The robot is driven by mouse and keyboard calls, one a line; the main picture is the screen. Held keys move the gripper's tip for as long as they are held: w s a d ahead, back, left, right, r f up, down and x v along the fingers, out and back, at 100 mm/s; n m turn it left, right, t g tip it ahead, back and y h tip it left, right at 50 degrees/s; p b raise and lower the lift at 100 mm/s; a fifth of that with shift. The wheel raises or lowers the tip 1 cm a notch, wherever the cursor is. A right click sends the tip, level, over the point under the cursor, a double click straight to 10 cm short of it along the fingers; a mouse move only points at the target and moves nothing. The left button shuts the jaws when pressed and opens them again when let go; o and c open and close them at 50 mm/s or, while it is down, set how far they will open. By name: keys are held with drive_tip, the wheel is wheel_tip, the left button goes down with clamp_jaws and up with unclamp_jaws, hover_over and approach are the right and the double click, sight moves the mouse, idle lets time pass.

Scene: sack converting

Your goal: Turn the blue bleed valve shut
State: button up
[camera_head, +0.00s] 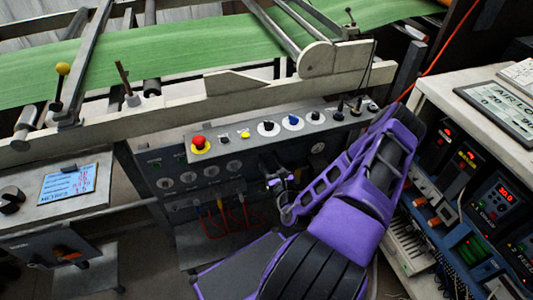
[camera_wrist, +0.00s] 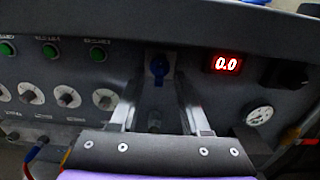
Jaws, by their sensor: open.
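My gripper (camera_wrist: 156,86) is open, with one finger on each side of the valve in the picture. The fingers look empty, and I cannot tell how far their tips are from the panel. In the head view my gripper (camera_head: 278,183) is in front of the panel below the row of buttons. I cannot make out the valve there, as my gripper and arm cover that area.
A red display (camera_wrist: 226,64) reading 0.0 and a round gauge (camera_wrist: 260,115) are right of the valve. Several green buttons (camera_wrist: 98,53) and grey knobs (camera_wrist: 103,98) are to the left. A red emergency button (camera_head: 199,142) tops the console. Coloured hoses (camera_head: 220,208) hang below.

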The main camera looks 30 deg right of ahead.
drive_tip(key=shift+x, duration=1.3)
clamp_jaws()
